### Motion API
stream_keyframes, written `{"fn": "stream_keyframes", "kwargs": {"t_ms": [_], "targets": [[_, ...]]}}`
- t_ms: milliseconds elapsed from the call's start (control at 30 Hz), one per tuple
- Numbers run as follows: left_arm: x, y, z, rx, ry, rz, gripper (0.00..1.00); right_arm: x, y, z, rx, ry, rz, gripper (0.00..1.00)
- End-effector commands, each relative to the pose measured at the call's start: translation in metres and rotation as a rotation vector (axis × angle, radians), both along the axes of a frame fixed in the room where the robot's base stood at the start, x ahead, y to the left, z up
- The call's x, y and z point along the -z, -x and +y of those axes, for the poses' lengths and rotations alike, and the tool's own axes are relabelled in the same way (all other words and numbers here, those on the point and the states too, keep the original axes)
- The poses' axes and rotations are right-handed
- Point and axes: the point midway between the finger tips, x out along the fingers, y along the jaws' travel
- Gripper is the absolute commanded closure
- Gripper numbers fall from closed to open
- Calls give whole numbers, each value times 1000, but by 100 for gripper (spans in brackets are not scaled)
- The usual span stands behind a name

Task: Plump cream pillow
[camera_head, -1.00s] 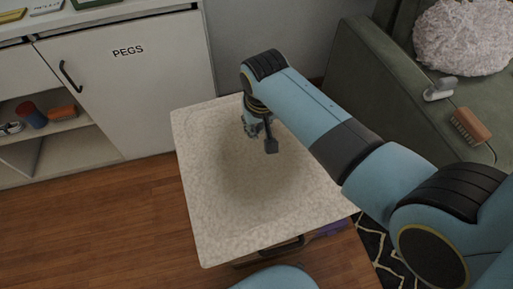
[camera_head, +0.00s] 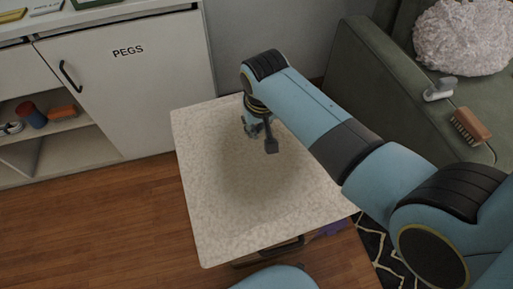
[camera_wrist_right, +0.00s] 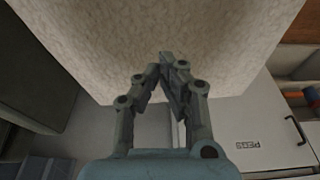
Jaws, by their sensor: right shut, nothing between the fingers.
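My left gripper is not in view.
A green sofa (camera_head: 365,75) stands at right with a fluffy pale cushion (camera_head: 462,38), a wooden brush (camera_head: 468,125) and a small grey-white object (camera_head: 440,89) on it. A white cabinet (camera_head: 135,95) labelled PEGS stands at left. Wooden floor (camera_head: 100,230) is clear at lower left.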

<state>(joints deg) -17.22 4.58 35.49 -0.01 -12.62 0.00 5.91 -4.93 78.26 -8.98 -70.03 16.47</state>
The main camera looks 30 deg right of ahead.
Motion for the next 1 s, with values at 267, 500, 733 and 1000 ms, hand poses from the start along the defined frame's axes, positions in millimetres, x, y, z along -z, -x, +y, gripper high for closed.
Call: {"fn": "stream_keyframes", "kwargs": {"t_ms": [267,500,733,1000], "targets": [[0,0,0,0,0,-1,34,0,0,0,0,0,0,100],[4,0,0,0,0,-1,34,7,0,0,0,0,0,100],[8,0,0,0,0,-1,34,14,0,0,0,0,0,100],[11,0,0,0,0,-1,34,20,0,0,0,1,0,100]]}}
